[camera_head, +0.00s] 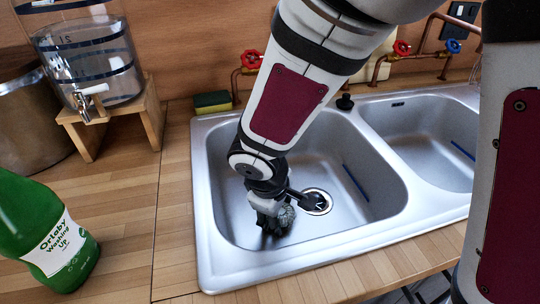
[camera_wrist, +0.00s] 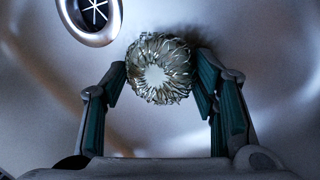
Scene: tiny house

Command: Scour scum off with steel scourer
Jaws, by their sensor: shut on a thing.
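The steel scourer (camera_wrist: 158,68) is a round coil of shiny metal strands. In the wrist view it sits between the two fingertips of my gripper (camera_wrist: 160,85), which is shut on it. In the head view my gripper (camera_head: 272,215) reaches down into the left sink basin (camera_head: 345,160), with the scourer (camera_head: 286,216) low at its tip, left of the drain (camera_head: 316,202). I cannot tell whether the scourer touches the basin floor. No scum is clearly visible; part of the basin is hidden behind my arm.
A green washing-up bottle (camera_head: 45,235) stands on the wooden counter at left. A glass dispenser (camera_head: 90,60) stands on a wooden stand (camera_head: 150,115). A sponge (camera_head: 212,101) lies behind the sink. The right basin (camera_head: 430,135) is clear. Taps (camera_head: 402,48) are at the back.

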